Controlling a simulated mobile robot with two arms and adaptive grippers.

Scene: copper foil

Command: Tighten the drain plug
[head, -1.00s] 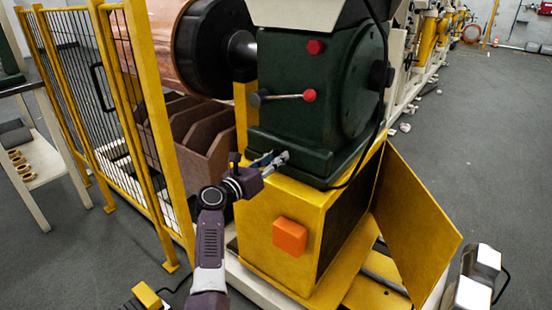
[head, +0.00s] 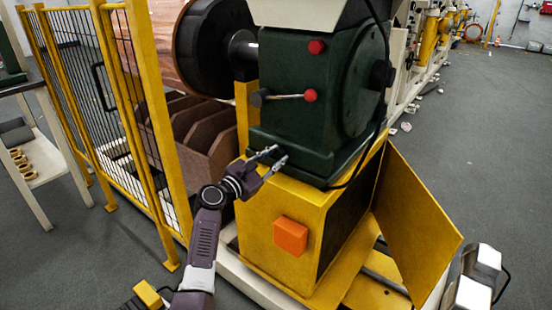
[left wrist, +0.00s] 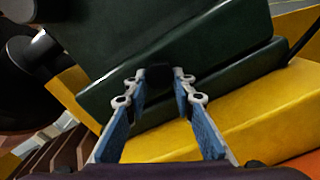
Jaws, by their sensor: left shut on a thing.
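The drain plug (left wrist: 159,77) shows in the left wrist view as a dark, rounded shape low on the green gearbox housing (left wrist: 170,40). My left gripper (left wrist: 159,80) has one fingertip on each side of it and is shut on it. In the head view my left gripper (head: 273,158) reaches up to the lower front edge of the green gearbox (head: 305,125). The plug is too small and dark to make out there. The plug's thread and seat are hidden.
The gearbox stands on a yellow base (head: 265,220) with an orange box (head: 290,236) and an open yellow door (head: 415,210). A lever with a red knob (head: 311,95) sticks out above my gripper. A yellow mesh fence (head: 160,130) stands left. Floor is free at right.

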